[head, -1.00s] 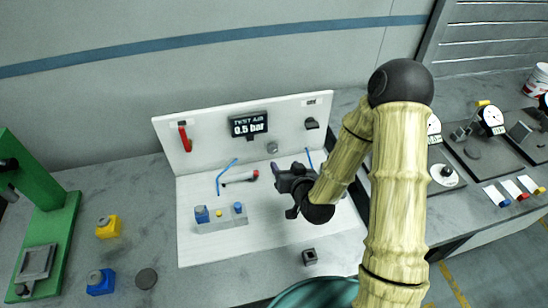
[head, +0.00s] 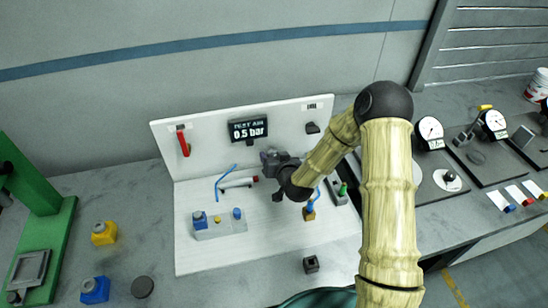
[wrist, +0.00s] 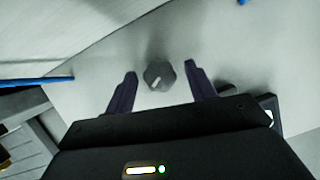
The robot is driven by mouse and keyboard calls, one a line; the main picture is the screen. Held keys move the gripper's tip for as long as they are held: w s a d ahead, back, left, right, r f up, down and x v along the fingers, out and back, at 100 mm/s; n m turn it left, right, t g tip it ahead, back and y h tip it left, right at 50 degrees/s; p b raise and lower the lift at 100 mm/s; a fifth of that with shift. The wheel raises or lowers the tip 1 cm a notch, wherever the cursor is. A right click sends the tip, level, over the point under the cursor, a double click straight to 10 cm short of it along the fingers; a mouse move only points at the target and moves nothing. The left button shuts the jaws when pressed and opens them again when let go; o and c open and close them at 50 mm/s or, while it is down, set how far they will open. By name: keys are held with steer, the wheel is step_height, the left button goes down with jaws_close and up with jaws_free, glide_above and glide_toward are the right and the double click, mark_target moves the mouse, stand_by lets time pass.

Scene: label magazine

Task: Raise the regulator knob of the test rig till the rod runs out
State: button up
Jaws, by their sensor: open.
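The regulator knob (wrist: 159,75) is a dark grey faceted knob with a pale mark, on the white panel. In the wrist view it lies between the tips of my open gripper (wrist: 160,78), with clear gaps on both sides. In the head view my gripper (head: 272,160) is in front of the panel and hides the knob. The test rig's white back panel (head: 205,140) carries a display (head: 248,129) reading "TEST AIR 0.5 bar".
A grey block with blue and yellow parts (head: 221,231) stands on the base, with blue tubes (head: 220,187) behind it. A red lever (head: 184,143) hangs at the panel's left. A green press (head: 50,215) stands far left. Dial gauges (head: 429,130) stand right.

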steer(key=shift+w, duration=0.1)
steer(key=c, duration=1)
steer(key=shift+o, duration=0.2)
steer(key=shift+f+m+y+b, duration=0.25)
steer(key=shift+m+y+b, duration=0.25)
steer(key=shift+b, duration=0.45)
steer(key=shift+r+m+y+b, duration=0.15)
steer(key=shift+m+y+b, duration=0.2)
steer(key=shift+m, duration=0.25)
steer(key=o, duration=1)
steer(key=shift+c, duration=0.2)
steer(key=shift+d+r, duration=0.1)
steer(key=p+v, duration=0.4)
steer(key=v, duration=0.8)
steer(key=shift+r, duration=0.3)
